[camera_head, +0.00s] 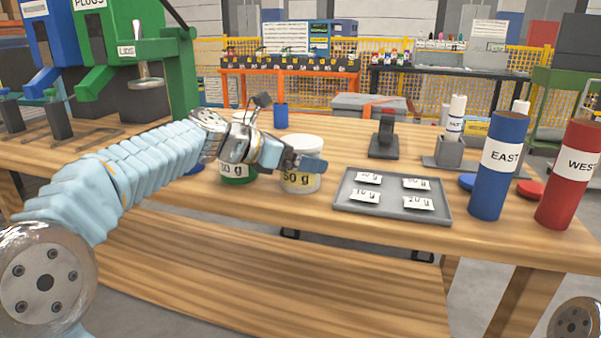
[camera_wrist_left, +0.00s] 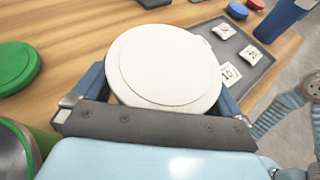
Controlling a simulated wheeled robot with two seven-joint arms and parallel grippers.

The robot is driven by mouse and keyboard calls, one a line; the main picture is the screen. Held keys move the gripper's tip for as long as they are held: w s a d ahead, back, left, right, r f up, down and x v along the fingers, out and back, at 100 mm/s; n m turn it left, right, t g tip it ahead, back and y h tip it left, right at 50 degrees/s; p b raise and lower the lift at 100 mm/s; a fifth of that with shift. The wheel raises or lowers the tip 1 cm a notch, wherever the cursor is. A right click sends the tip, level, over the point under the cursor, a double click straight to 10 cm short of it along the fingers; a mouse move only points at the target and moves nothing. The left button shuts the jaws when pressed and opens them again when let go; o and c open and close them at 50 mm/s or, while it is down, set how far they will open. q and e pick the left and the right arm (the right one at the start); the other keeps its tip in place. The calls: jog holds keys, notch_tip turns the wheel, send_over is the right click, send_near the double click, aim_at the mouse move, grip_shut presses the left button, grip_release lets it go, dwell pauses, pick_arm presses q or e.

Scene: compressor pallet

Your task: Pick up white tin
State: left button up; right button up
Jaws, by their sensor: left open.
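The white tin (camera_head: 303,148) stands upright on the wooden table, with a yellow label that reads "50 g". Its round white lid (camera_wrist_left: 165,65) fills the middle of the left wrist view. My left gripper (camera_head: 306,163) is at the tin, its blue fingers on either side of it. The gripper is open; whether a finger touches the tin I cannot tell. My arm and gripper hide part of the tin's front and left side. My right gripper is not in view.
A green tin (camera_head: 238,180) stands just left, partly behind my arm. A grey tray (camera_head: 345,205) with several labelled packets lies close on the right. Blue EAST (camera_head: 490,190) and red WEST (camera_head: 566,195) cylinders stand farther right. A dark stand (camera_head: 384,145) is behind the tray.

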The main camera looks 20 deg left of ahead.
pick_arm(q)
jog(key=c, duration=0.7)
jog(key=shift+c, duration=0.2)
